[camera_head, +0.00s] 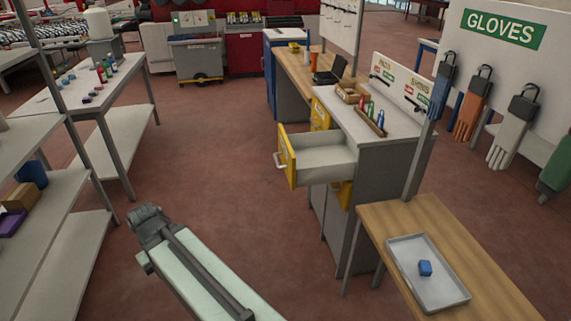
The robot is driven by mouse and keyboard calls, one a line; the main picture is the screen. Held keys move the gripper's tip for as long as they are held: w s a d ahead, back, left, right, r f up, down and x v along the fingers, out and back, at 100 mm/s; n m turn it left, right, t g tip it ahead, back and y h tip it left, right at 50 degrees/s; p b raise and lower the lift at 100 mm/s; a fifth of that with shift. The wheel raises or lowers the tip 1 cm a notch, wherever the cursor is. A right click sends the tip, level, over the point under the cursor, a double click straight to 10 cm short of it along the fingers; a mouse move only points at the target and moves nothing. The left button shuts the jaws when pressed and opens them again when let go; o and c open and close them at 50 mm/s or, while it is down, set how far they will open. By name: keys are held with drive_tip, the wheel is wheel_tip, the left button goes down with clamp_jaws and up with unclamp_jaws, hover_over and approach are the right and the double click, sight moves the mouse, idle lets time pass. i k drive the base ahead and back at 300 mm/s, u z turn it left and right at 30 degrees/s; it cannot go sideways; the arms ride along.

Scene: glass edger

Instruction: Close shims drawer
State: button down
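A drawer (325,163) with a yellow front (288,158) is pulled well out to the left from the grey cabinet (385,165). Its white tray looks empty from here. A pale bar handle (280,164) is on the front. No label on the drawer is readable; a small SHIMS sign (418,84) is on the board above the cabinet. My arm shows at the lower left, apart from the drawer, with a dark joint at its far end. No gripper fingers are visible.
Other yellow drawer fronts (320,114) above the open one look shut. Shelves (75,190) line the left. Red floor (215,150) left of the drawer is clear.

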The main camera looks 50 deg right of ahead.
sight(326, 156)
drive_tip(key=z, duration=0.05)
drive_tip(key=i, duration=0.95)
drive_tip(key=u, duration=0.1)
